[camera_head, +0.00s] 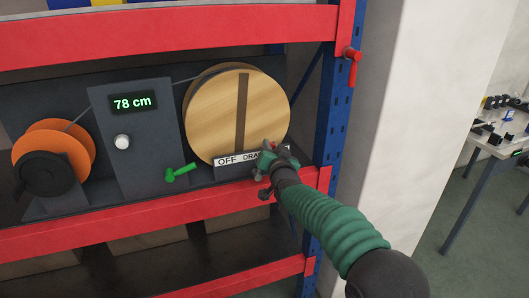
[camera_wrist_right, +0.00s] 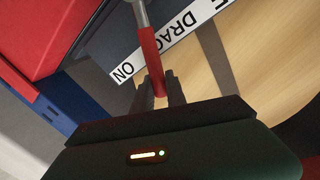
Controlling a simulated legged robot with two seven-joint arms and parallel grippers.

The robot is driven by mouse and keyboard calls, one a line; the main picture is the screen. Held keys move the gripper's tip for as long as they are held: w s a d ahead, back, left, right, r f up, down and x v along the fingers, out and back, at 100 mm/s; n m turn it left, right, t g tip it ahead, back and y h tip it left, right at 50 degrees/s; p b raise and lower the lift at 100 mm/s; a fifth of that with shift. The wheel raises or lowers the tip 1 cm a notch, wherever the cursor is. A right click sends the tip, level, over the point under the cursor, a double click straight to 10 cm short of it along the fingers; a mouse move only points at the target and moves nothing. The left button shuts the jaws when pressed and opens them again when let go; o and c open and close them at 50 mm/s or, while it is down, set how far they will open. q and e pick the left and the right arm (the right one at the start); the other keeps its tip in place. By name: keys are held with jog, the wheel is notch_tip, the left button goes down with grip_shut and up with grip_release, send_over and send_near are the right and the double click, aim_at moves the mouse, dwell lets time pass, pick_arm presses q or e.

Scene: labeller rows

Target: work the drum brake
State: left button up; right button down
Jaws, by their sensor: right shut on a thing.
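The wooden drum (camera_head: 237,115) with a dark stripe stands on the red-edged shelf, in the middle of the head view. Below it is a white label strip (camera_head: 236,159) reading OFF and DRAG, its right end hidden by my gripper. My right gripper (camera_head: 268,154) is at the drum's lower right. In the right wrist view its fingers (camera_wrist_right: 158,92) are shut on the red brake lever (camera_wrist_right: 150,58), which has a grey metal shaft. The lever crosses the label (camera_wrist_right: 170,45) between ON and DRAG. My left gripper is out of view.
Left of the drum are a grey panel with a 78 cm display (camera_head: 133,102), a white knob (camera_head: 122,142), a green lever (camera_head: 180,172) and an orange reel (camera_head: 62,141). A blue post (camera_head: 337,110) with a red handle (camera_head: 353,66) stands close to the right.

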jog(key=shift+w+d+f+m+b, duration=0.2)
jog(key=shift+d+f+m+b, duration=0.3)
jog(key=shift+d+m, duration=0.15)
jog(key=c, duration=1.3)
grip_release()
jog(key=shift+c, duration=0.2)
jog(key=shift+r, duration=0.1)
jog(key=s+d+r+b, duration=0.1)
jog(key=s+d+b, duration=0.1)
jog(key=s, duration=1.4)
jog(key=shift+s+d+r+b, duration=0.2)
jog(key=shift+r+b, duration=0.1)
